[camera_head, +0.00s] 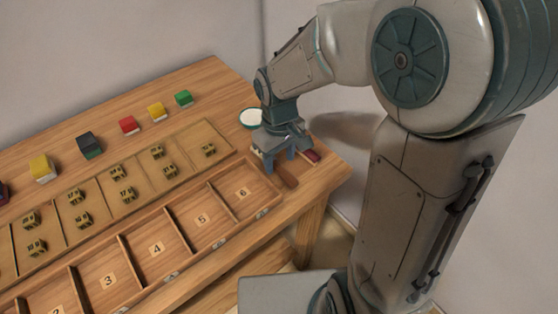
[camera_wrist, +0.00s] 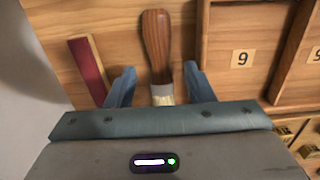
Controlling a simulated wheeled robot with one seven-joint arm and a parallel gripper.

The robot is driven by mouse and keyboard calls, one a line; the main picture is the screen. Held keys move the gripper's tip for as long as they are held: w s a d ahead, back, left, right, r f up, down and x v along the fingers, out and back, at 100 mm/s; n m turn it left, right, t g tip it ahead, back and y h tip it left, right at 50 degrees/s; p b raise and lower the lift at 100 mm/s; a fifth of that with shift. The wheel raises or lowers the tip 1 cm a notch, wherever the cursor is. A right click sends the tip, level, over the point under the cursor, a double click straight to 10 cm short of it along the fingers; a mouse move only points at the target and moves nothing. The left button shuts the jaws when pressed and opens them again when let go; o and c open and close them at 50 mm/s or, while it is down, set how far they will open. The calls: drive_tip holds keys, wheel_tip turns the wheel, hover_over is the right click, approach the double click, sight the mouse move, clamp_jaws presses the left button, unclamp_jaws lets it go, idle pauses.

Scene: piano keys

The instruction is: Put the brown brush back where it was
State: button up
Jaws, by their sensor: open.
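The brush (camera_head: 287,178) lies on the table near its right end, beside the numbered tray. In the wrist view its brown wooden handle (camera_wrist: 157,45) points away from my palm, and the metal collar is close to the palm. My gripper (camera_head: 274,168) is low over the brush and points down. In the wrist view its two blue fingers stand apart (camera_wrist: 157,82), one on each side of the brush, with gaps on both sides.
A dark red block (camera_head: 311,156) lies just right of my gripper. A white round dish (camera_head: 251,118) stands behind it. The wooden tray (camera_head: 256,213) with numbered compartments is to the left, with a sectioned board of small brass-coloured pieces and coloured blocks (camera_head: 129,125) beyond.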

sight(280, 167)
wheel_tip(280, 167, up, 10)
drive_tip(key=p, duration=0.1)
drive_tip(key=s+d+m+t, duration=0.2)
drive_tip(key=s+d+m, duration=0.4)
drive_tip(key=s+d, duration=0.4)
drive_tip(key=shift+s+d+f+m+t, duration=0.2)
drive_tip(key=shift+s+m+t, duration=0.1)
drive_tip(key=shift+m+t, duration=0.1)
